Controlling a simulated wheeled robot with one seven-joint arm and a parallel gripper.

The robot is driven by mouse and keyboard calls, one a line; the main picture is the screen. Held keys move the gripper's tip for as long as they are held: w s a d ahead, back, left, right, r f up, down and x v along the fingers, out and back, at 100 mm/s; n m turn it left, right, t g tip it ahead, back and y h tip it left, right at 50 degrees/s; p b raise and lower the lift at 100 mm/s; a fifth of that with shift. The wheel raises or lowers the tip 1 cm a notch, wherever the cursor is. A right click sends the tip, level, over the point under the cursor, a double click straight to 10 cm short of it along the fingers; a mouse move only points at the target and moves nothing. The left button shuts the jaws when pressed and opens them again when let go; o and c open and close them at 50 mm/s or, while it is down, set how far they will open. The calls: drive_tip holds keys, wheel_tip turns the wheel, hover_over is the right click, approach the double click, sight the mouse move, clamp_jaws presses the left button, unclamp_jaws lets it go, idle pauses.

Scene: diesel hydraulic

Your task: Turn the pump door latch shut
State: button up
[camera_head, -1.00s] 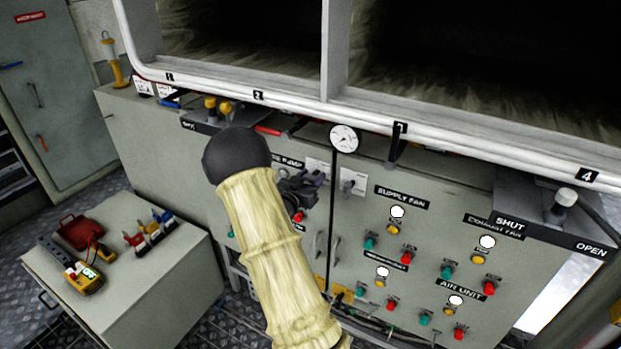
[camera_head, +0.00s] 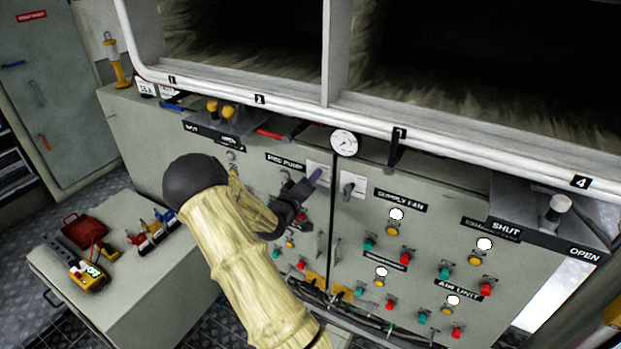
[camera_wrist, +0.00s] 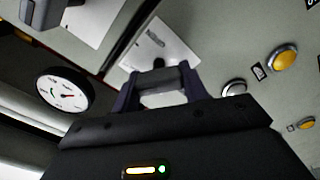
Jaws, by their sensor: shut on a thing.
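The pump door latch (camera_wrist: 155,39) shows in the wrist view as a small dark part in front of a white plate (camera_wrist: 178,45), just beyond my fingers. My gripper (camera_head: 315,177) is at the upper right corner of the fire pump door and is shut on the latch. In the wrist view my gripper (camera_wrist: 160,84) has its purple fingers on either side of a grey piece. In the head view the gripper hides the latch, so its exact angle cannot be told.
A pressure gauge (camera_head: 344,143) sits above the door seam. A similar latch (camera_head: 348,190) is on the neighbouring supply fan door. A hook (camera_head: 397,148) hangs from the white rail. Buttons and lamps (camera_head: 393,230) cover the panel. Tools lie on the left bench (camera_head: 150,275).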

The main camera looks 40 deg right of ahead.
drive_tip(key=n+p, duration=0.1)
drive_tip(key=n, duration=0.2)
drive_tip(key=shift+w+n, duration=0.1)
drive_tip(key=shift+n, duration=0.3)
drive_tip(key=shift+f+n+p, duration=0.1)
drive_tip(key=shift+n+p, duration=0.25)
drive_tip(key=shift+n, duration=1.35)
drive_tip(key=o, duration=1)
drive_tip(key=shift+a, duration=0.1)
